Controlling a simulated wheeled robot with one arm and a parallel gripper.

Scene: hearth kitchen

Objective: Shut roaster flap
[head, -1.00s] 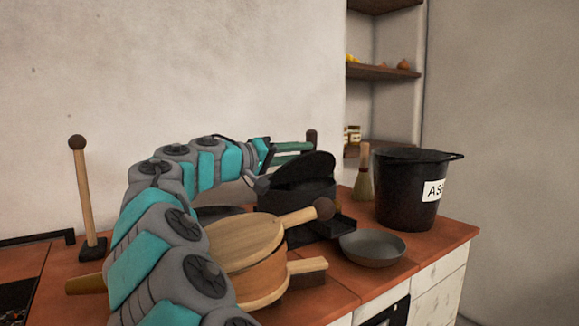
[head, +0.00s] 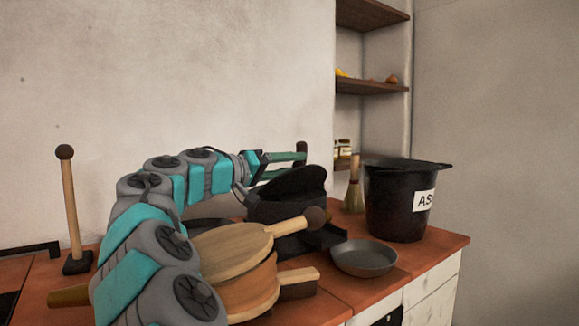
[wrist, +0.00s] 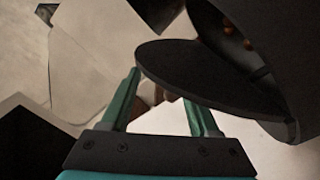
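The roaster (head: 282,212) is a black drum on the counter, partly hidden behind a wooden bellows. Its round black flap (head: 297,181) stands open, tilted up. In the wrist view, the flap (wrist: 205,75) is a dark disc beside the roaster's round opening (wrist: 268,45), where brown beans show inside. My gripper (head: 282,164) is beside the flap on its wall side. In the wrist view my gripper (wrist: 163,90) has its green fingers spread, with nothing held between them. The flap's edge overlaps the right fingertip; I cannot tell whether they touch.
The wooden bellows (head: 235,250) lies in front of the roaster, near my arm. A grey pan (head: 363,258), a black ash bucket (head: 398,205) and a small brush (head: 354,190) stand to the right. A wooden post (head: 70,205) stands at left. The counter's right front corner is clear.

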